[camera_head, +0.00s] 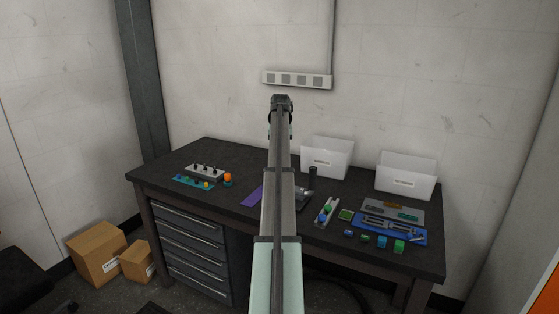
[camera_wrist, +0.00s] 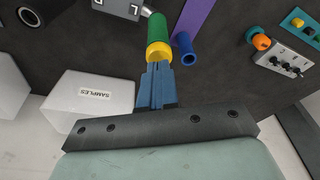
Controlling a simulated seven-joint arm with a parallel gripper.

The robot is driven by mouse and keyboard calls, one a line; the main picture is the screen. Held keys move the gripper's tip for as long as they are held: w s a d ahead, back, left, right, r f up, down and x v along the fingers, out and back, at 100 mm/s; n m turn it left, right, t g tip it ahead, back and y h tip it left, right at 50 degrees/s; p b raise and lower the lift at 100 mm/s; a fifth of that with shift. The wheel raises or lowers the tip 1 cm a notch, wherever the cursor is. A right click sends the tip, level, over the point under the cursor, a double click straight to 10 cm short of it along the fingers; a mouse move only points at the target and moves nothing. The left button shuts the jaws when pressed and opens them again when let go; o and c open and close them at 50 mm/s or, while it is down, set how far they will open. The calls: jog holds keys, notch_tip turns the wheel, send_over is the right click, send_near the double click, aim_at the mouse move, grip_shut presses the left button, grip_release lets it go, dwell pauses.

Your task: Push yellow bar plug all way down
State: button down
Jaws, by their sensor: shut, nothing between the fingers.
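My gripper (camera_wrist: 157,70) is shut and empty, its blue fingers together, in the wrist view. A green cylinder with a yellow end (camera_wrist: 159,47) appears just beyond the fingertips, and I cannot tell whether they touch. A blue hollow peg (camera_wrist: 185,48) stands beside it. A small yellow piece (camera_wrist: 297,22) sits on the teal strip at the right; it also shows in the head view (camera_head: 206,184). I cannot tell for certain which yellow piece is the bar plug. In the head view my gripper (camera_head: 281,99) is raised near the wall, and my arm hides the table's middle.
White bins (camera_head: 327,160) (camera_head: 406,178) stand at the table's back. A grey block with black knobs (camera_head: 205,171) and an orange-topped piece (camera_head: 228,178) lie at left. A purple strip (camera_head: 251,196) lies near the middle. Blue trays (camera_head: 392,228) and several small blocks (camera_head: 382,241) are at right.

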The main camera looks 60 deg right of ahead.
jog(key=shift+w+d+v, duration=0.1)
jog(key=shift+d+v, duration=0.1)
jog(key=shift+v, duration=0.95)
jog(key=shift+w+d+v, duration=0.15)
jog(key=shift+d+v, duration=0.05)
jog(key=shift+v, duration=0.9)
jog(key=shift+r, duration=0.1)
jog(key=shift+w, duration=0.1)
